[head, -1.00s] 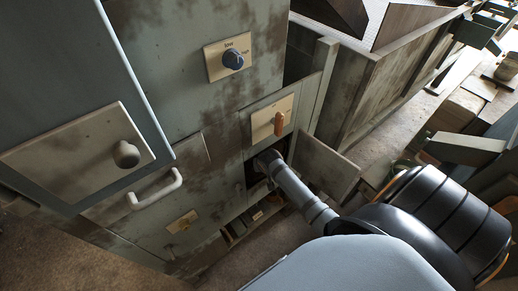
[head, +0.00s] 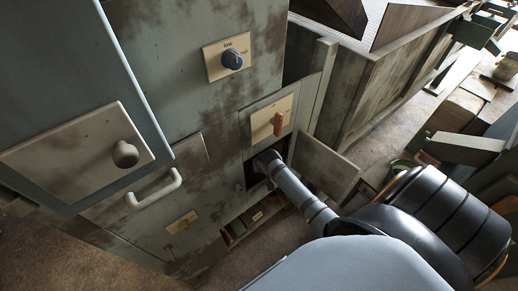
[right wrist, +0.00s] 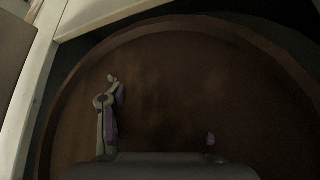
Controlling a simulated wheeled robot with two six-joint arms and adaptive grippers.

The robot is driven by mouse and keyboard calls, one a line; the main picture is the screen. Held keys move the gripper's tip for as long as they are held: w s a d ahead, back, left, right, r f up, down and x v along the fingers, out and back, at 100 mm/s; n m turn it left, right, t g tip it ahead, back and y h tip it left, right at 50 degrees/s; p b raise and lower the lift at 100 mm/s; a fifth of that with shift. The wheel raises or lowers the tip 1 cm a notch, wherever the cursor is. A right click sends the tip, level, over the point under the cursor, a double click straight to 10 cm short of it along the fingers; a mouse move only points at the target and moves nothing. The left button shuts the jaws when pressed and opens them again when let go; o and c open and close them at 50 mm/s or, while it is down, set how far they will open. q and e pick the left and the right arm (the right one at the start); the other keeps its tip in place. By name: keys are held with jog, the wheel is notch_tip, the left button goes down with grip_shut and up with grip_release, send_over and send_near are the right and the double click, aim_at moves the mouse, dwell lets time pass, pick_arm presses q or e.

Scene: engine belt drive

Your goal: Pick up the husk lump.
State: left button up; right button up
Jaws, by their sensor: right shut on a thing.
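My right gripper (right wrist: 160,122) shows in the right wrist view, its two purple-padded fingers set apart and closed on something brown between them. I take this for the husk lump (right wrist: 160,95). It is dark brown and its outline barely stands out from the brown round surface around it. In the head view my right arm reaches into a square opening in the grey cabinet, so the gripper's fingers and the lump are hidden there. My left gripper is in neither view.
The opening in the grey cabinet (head: 222,105) has a small door (head: 327,165) swung open on its right. An orange switch (head: 278,123) sits just above. A curved brown rim (right wrist: 62,100) surrounds the gripper.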

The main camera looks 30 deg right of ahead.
jog(key=shift+r, duration=0.35)
jog(key=s+a+b, duration=0.1)
jog(key=s+a, duration=0.1)
jog(key=s, duration=0.6)
jog(key=s+a+b, duration=0.1)
jog(key=s+a, duration=0.2)
jog(key=s, duration=0.6)
jog(key=shift+a+r, duration=0.3)
jog(key=shift+r, duration=0.1)
